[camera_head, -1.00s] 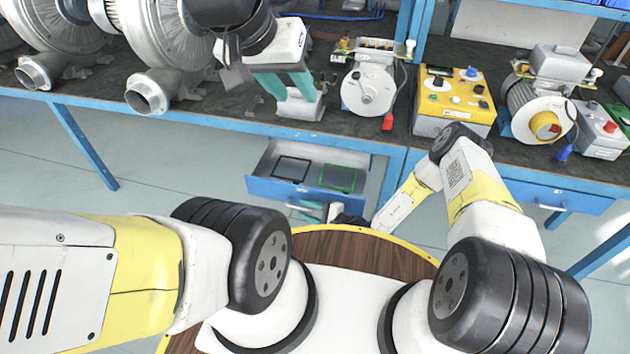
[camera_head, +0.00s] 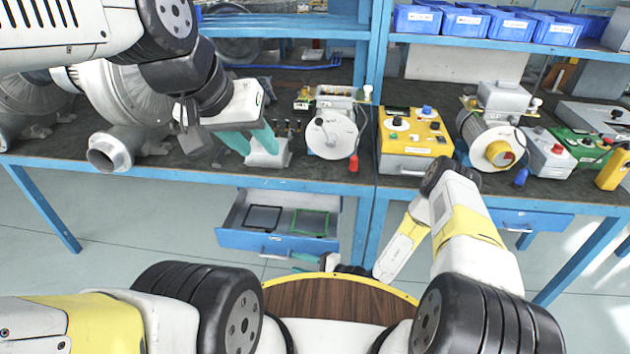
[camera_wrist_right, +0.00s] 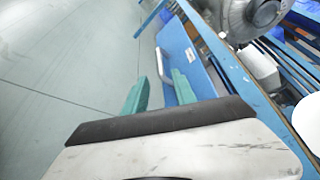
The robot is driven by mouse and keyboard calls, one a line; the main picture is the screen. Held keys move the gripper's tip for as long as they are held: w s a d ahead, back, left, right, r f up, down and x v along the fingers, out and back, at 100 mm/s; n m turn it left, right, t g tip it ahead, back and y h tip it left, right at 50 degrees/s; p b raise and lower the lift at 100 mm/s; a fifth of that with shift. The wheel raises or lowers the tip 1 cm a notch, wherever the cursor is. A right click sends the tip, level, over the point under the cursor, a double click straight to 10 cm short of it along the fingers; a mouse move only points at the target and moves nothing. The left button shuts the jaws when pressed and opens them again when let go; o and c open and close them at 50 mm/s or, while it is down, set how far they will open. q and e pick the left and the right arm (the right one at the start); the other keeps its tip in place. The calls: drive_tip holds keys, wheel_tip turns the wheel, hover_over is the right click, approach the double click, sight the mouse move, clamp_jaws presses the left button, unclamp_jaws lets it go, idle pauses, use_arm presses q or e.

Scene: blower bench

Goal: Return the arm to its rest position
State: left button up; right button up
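My left arm comes in from the upper left in the head view. Its gripper (camera_head: 255,146) has its teal fingers apart over the bench, beside a small grey block (camera_head: 268,158); contact cannot be told. My right arm (camera_head: 465,230) reaches down and forward, and its gripper (camera_head: 305,261) is low, in front of the pulled-out drawer (camera_head: 268,240), mostly hidden. In the right wrist view the right gripper (camera_wrist_right: 160,90) is open with nothing between its fingers. The drawer's handle (camera_wrist_right: 164,66) shows just beyond the fingers.
The blue workbench (camera_head: 170,176) carries a blower (camera_head: 130,115), a round white-faced device (camera_head: 331,135), a yellow control box (camera_head: 413,143) and a motor unit (camera_head: 488,140). The drawer holds a black and a green frame. Blue bins (camera_head: 480,24) line the upper shelf. Open floor lies below the bench.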

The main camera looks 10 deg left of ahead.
drive_tip(key=shift+r, duration=0.1)
drive_tip(key=w+r, duration=0.1)
drive_tip(key=r, duration=0.1)
drive_tip(key=r+n+g, duration=0.1)
drive_tip(key=r, duration=0.1)
drive_tip(key=w+d+r+n, duration=0.1)
drive_tip(key=r, duration=0.2)
drive_tip(key=shift+w+g+y, duration=0.35)
drive_tip(key=shift+g+y, duration=0.05)
drive_tip(key=s+d+r+n+g+h, duration=0.1)
drive_tip(key=d+r+n+g, duration=0.2)
drive_tip(key=r, duration=0.8)
drive_tip(key=s+d+r+n+g+h, duration=0.15)
drive_tip(key=r+n, duration=0.25)
drive_tip(key=r, duration=0.7)
drive_tip(key=s+d+r+n+t+h, duration=0.1)
drive_tip(key=s+d+r+t+h, duration=0.2)
drive_tip(key=r, duration=0.9)
drive_tip(key=s+d+r+n+t+h, duration=0.1)
drive_tip(key=s+d+r+t+h, duration=0.3)
drive_tip(key=s+d+r+h, duration=0.3)
drive_tip(key=s+d+r, duration=0.5)
drive_tip(key=d, duration=0.4)
drive_tip(key=shift+d+h, duration=0.2)
drive_tip(key=shift+h, duration=0.15)
drive_tip(key=shift+s, duration=0.1)
